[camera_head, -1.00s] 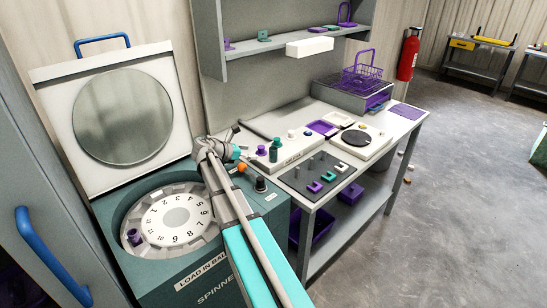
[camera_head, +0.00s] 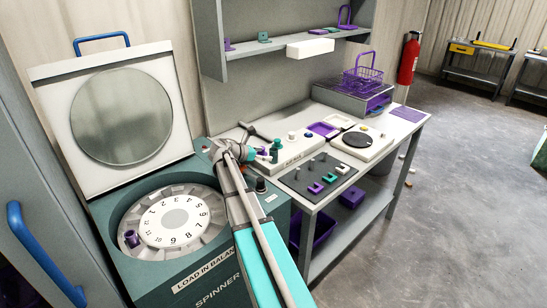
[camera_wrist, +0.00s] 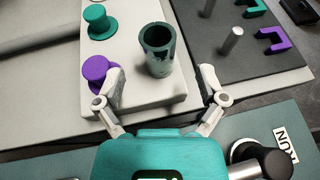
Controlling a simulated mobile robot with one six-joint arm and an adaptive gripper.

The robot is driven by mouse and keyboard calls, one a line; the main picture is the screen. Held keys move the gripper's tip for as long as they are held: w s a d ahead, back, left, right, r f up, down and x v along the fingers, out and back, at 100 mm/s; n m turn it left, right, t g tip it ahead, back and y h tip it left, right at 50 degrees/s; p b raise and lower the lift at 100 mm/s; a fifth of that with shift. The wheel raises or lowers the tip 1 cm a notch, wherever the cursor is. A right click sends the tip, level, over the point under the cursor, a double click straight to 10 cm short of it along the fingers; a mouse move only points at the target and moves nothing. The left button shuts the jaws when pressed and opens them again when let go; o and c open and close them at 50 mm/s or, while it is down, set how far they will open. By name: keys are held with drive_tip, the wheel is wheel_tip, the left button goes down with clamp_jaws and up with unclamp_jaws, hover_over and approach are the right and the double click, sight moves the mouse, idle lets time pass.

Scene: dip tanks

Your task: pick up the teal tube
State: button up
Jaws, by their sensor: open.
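The teal tube (camera_wrist: 157,62) stands upright and open-topped on a pale block (camera_wrist: 150,95) in the wrist view. It also shows in the head view (camera_head: 276,149), just beyond my gripper. My gripper (camera_wrist: 161,82) is open, with one finger to the left of the tube and one to the right. The tube lies ahead of and between the spread fingertips, with a visible gap on each side. In the head view my gripper (camera_head: 262,155) partly covers the front of the block.
A purple knobbed piece (camera_wrist: 96,68) stands close by the left finger, and a green one (camera_wrist: 98,20) is behind it. A dark rack (camera_head: 300,181) with pegs and small clips lies to the right. The spinner (camera_head: 160,272) with its raised lid is at the left.

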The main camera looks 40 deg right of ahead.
sight(274, 154)
drive_tip(key=b+x, duration=0.1)
drive_tip(key=x, duration=0.2)
drive_tip(key=shift+d+f, duration=0.25)
drive_tip(key=shift+d, duration=0.1)
drive_tip(key=shift+d+b, duration=0.3)
drive_tip(key=shift+d, duration=0.1)
clamp_jaws()
idle(0.5)
